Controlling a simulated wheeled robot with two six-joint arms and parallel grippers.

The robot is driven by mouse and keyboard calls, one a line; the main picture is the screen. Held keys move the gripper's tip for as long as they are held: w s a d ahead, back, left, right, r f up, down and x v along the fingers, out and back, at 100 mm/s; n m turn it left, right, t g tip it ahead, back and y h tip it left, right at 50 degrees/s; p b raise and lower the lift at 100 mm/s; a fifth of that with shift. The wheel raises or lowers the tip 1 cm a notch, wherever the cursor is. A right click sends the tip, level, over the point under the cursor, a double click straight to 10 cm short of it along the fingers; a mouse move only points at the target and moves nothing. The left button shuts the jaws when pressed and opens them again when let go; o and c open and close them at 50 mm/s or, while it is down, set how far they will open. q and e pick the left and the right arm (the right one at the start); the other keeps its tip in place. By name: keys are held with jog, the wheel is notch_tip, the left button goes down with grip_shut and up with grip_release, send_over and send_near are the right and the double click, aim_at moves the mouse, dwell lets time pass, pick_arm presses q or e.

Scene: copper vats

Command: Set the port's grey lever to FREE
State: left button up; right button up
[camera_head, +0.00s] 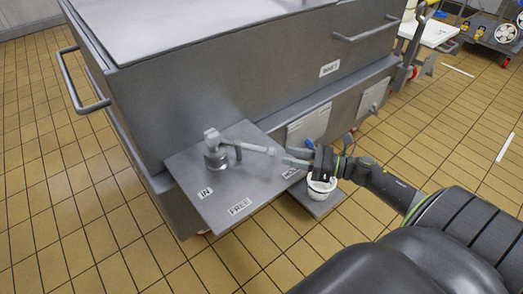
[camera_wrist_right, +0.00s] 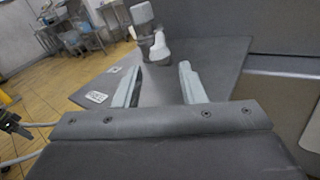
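The port is a flat grey plate (camera_head: 225,185) jutting from the side of a big metal vat, with its lever (camera_head: 245,147) on an upright pivot. The lever arm points right, away from the FREE label (camera_head: 239,207) on the plate's front edge. An IN label (camera_head: 205,192) sits left of it; a third label (camera_head: 290,172) is partly hidden by my gripper. My right gripper (camera_head: 286,156) is open just beyond the lever's tip. In the right wrist view its fingers (camera_wrist_right: 162,88) are apart and empty, with the lever (camera_wrist_right: 158,46) ahead between them. My left gripper is not in view.
A white cup (camera_head: 320,187) stands on a small lower plate (camera_head: 322,205) beneath my right wrist. The metal vat (camera_head: 230,85) rises behind the port. A cart (camera_head: 490,35) stands at the back right. Tiled floor is clear at left and front.

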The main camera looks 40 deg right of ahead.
aim_at(267, 151)
jog(key=x, duration=0.9)
jog(key=shift+w+a+p, duration=0.1)
jog(key=shift+w+p, duration=0.15)
jog(key=shift+p, duration=0.1)
grip_shut()
